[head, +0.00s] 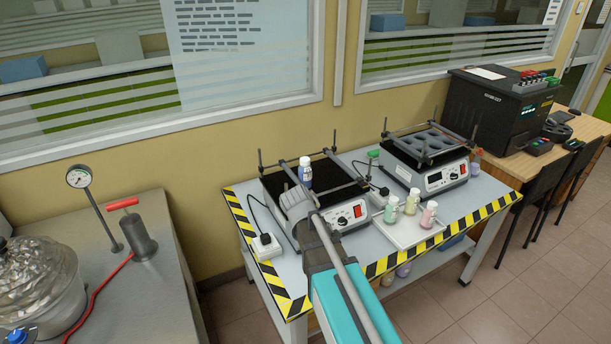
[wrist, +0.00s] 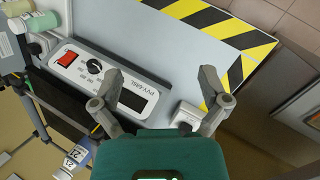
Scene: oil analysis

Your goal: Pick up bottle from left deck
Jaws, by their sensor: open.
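The left deck (head: 338,180) is a dark shaker platform with upright rods and a grey control front. In the head view my arm covers part of the shaker's front left.
A second shaker (head: 425,150) stands to the right with an empty rack. Several coloured bottles stand on a white plate (head: 415,232) before it. Striped tape (head: 380,265) edges the table. A power adapter (head: 265,246) with a cable sits left of the shaker.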

